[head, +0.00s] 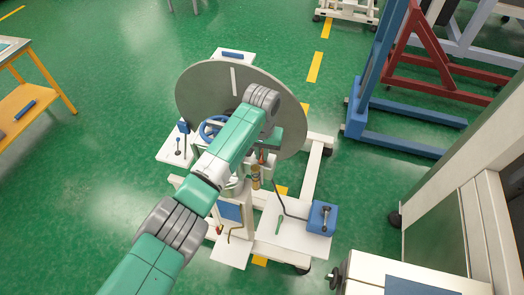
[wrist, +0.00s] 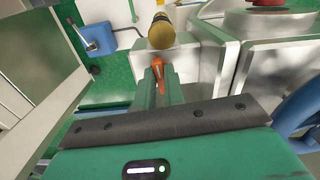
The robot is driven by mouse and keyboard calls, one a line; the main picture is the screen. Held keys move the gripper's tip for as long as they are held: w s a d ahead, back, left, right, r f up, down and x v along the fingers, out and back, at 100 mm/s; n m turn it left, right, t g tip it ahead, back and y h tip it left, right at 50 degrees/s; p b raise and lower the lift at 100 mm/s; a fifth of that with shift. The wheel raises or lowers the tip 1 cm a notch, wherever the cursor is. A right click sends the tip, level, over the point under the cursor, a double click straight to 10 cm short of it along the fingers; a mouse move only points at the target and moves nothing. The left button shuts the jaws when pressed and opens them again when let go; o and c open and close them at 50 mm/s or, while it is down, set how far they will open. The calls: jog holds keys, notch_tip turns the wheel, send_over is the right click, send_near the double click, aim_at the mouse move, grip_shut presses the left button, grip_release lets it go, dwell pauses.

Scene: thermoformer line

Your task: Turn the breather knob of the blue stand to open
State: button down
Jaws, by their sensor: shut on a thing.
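In the wrist view, my gripper (wrist: 157,74) has its two green fingers closed on a small orange-red knob (wrist: 158,72). The knob sits low on a pale box-like housing, just below a brass-coloured rounded part (wrist: 161,32). In the head view, my arm reaches over a white wheeled stand (head: 268,240) with a blue panel (head: 230,212) and a blue handwheel (head: 212,127). The brass part also shows there (head: 255,178), beside the arm's end. The fingertips are mostly hidden in the head view. I cannot tell the knob's turn angle.
A large grey disc (head: 200,88) stands behind my arm. A blue box (head: 322,217) with a black cable is at the stand's right. A blue and red frame (head: 400,142) and a pale cabinet (head: 465,205) stand further right.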

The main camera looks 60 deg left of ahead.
aim_at(262, 155)
jog(key=shift+m, duration=0.6)
jog(key=c, duration=1.5)
grip_release()
jog(key=shift+r, duration=0.15)
notch_tip(262, 155, up, 8)
jog(key=shift+f+b, duration=0.25)
jog(key=shift+b, duration=0.15)
